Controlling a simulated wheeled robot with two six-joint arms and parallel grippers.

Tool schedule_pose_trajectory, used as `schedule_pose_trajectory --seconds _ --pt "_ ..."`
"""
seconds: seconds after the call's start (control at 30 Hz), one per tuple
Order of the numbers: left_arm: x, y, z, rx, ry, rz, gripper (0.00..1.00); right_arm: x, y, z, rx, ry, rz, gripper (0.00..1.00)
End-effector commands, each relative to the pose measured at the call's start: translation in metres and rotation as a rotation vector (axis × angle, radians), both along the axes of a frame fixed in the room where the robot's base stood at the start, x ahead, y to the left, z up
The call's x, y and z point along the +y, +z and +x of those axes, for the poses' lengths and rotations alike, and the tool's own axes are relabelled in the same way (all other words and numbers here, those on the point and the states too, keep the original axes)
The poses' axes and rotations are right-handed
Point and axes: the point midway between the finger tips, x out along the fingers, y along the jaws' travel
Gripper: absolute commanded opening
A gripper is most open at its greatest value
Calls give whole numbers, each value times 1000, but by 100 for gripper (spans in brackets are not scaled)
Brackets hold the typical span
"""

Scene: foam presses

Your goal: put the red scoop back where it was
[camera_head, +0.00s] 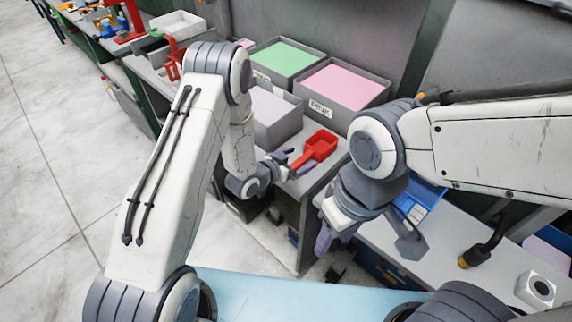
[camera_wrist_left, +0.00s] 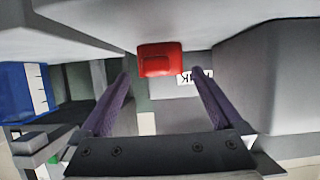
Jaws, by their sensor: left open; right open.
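The red scoop (camera_head: 320,146) lies on the grey bench top in front of the pink-filled bin, its handle pointing toward my left gripper. My left gripper (camera_head: 295,163) is open at the handle end, with its fingers to either side of it in the head view. In the left wrist view the scoop (camera_wrist_left: 160,58) shows beyond and between the two spread purple fingers; I cannot tell whether they touch it. My right gripper (camera_head: 334,243) is open and empty, lower and to the right, in front of the bench.
Grey bins with green (camera_head: 285,57), pink (camera_head: 347,83) and pale grey (camera_head: 268,106) contents stand behind and left of the scoop. A blue tray (camera_head: 421,196) and a white block with a hole (camera_head: 537,289) are at right. Red presses (camera_head: 128,20) stand at far left.

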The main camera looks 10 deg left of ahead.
Motion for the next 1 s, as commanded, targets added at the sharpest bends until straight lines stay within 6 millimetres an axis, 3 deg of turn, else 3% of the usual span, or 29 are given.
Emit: schedule_pose_trajectory --seconds 0.2,0.4,0.57,0.77,0.87,1.0 --pt "27 17 -35 0 4 0 100 0 -12 0 0 1 0 50" --pt "39 27 -53 -1 2 0 100 0 -16 0 0 1 0 50" --pt "35 35 -55 25 -15 55 100 0 -16 0 0 1 0 50" --pt "17 59 -65 175 -25 278 100 0 -16 0 0 1 0 50" --pt "11 79 -86 281 -5 382 100 0 -16 0 0 1 0 50" --pt "5 111 -134 442 25 479 100 0 -16 0 0 1 0 50"
